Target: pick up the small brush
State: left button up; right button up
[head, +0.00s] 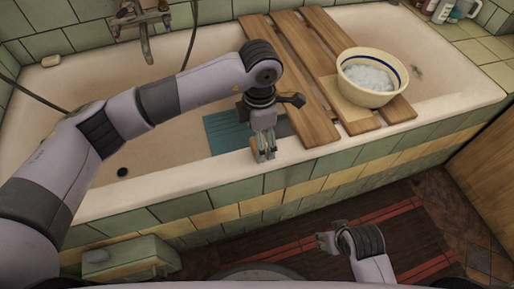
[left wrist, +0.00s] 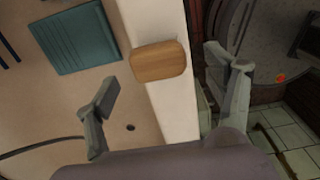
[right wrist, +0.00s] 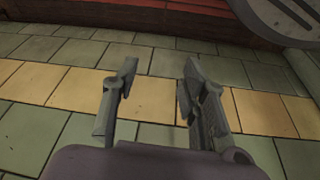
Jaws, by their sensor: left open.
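The small brush (left wrist: 158,61) shows in the left wrist view as a rounded wooden block lying on the tub's white rim (left wrist: 172,110). I cannot make out its bristles.
Wooden slats (head: 296,90) lie across the tub (head: 160,175), holding a cream basin (head: 365,96) with whitish contents. A ribbed teal panel (head: 222,130) lies in the tub behind my left gripper. The faucet (head: 140,20) is at the back, bottles (head: 440,10) at the far right.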

pick_arm(q)
notch_tip(320, 180, down, 4)
jog(key=shift+r, duration=0.15)
pick_arm(e)
jog(key=shift+v, duration=0.85)
jog(key=shift+w, duration=0.1)
pick_arm(q)
jog(key=shift+c, duration=1.3)
jog(key=c, duration=1.1)
pick_arm(e)
jog(key=shift+a+r, duration=0.1)
jog(key=shift+a, duration=0.05)
pick_arm(q)
jog(key=shift+r, duration=0.15)
